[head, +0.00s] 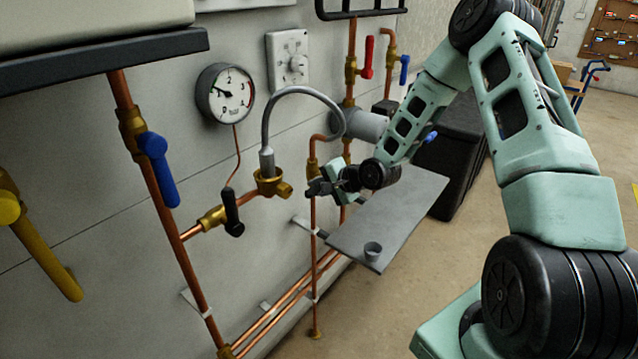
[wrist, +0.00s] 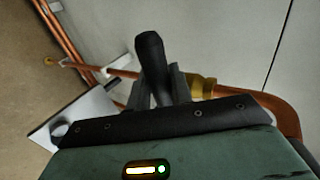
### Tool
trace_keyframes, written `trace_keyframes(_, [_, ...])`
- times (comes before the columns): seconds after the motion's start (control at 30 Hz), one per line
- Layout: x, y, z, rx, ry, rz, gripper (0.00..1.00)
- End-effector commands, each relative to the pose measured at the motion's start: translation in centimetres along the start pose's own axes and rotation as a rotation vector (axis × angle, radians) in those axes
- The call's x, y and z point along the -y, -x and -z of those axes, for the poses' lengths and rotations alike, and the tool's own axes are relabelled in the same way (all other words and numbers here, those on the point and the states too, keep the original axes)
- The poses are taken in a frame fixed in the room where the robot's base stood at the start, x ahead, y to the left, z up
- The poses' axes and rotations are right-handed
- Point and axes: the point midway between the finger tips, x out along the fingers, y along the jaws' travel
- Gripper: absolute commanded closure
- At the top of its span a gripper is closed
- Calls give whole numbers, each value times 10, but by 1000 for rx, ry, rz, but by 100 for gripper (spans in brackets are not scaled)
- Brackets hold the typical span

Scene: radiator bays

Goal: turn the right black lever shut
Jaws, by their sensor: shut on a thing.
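The right black lever (wrist: 151,62) stands up between the fingers of my gripper (wrist: 160,88) in the wrist view, its rounded end showing beyond them. Its brass valve body (wrist: 203,86) sits just right of the fingers, on a copper pipe. In the head view my gripper (head: 328,184) is at the vertical copper pipe right of the grey hose, shut on the lever and largely hiding it. The left black lever (head: 232,212) hangs down from a brass valve (head: 212,217), apart from my gripper.
A grey shelf (head: 395,212) with a small cup (head: 372,250) lies below my gripper. A grey hose (head: 305,92) arches close to it. A gauge (head: 224,93), a blue lever (head: 158,168), a red lever (head: 368,57) and a yellow lever (head: 45,258) are on the wall side.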

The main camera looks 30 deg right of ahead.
Motion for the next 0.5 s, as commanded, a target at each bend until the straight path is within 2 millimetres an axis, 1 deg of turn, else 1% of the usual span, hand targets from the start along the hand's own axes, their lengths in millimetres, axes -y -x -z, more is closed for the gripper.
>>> trace_keyframes(0.37, [1,0,1,1,-6,3,100])
trace_keyframes(0.4, [1,0,1,1,-6,3,76])
trace_keyframes(0.47, [1,0,1,1,-6,3,59])
trace_keyframes(0.5, [1,0,1,1,-6,2,59])
